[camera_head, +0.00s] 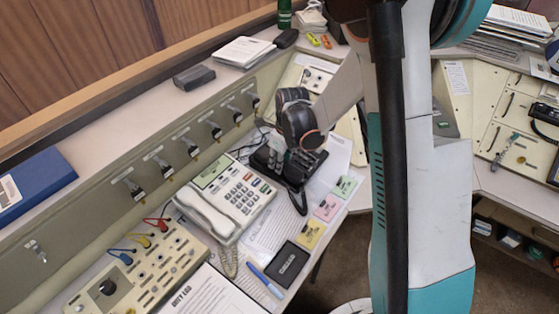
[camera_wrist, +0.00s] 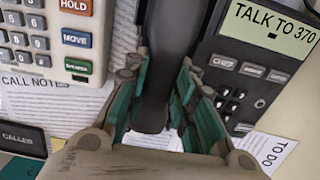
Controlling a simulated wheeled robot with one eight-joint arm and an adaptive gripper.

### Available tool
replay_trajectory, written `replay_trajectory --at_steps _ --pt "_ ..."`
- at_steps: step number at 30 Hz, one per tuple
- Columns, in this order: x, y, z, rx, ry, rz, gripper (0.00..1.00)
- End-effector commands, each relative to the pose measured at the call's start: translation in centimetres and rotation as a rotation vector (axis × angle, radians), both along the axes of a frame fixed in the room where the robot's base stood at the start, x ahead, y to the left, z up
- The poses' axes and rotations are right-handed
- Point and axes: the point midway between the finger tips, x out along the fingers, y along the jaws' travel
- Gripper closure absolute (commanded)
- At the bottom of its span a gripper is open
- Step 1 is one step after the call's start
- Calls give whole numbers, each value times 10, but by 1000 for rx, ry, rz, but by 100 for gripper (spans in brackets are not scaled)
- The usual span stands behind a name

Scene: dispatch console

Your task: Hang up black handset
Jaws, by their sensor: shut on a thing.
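The black handset (camera_wrist: 170,45) runs lengthwise between the teal-padded fingers of my gripper (camera_wrist: 163,85) in the wrist view. The fingers close on it from both sides; its far end leaves the picture. The black phone (camera_wrist: 252,70), with a lit display reading "TALK TO 370" and dark keys, is right beside it. In the head view my gripper (camera_head: 281,152) points down over the black phone (camera_head: 318,158), behind the white phone. My wrist hides much of the phone and its cradle there, so I cannot tell whether the handset touches it.
The white phone (camera_head: 243,192) with its own handset (camera_head: 203,214) stands just left. Coloured notes (camera_head: 327,207), a black cassette-like box (camera_head: 291,264) and a blue pen (camera_head: 264,280) lie toward the front edge. A panel with switches (camera_head: 190,148) rises behind.

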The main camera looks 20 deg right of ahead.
Motion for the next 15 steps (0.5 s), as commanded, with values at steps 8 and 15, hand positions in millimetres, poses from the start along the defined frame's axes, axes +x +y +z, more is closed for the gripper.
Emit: replay_trajectory --at_steps 8,15 --pt "1 0 -4 0 0 0 100" --pt "1 1 -6 0 0 0 67"
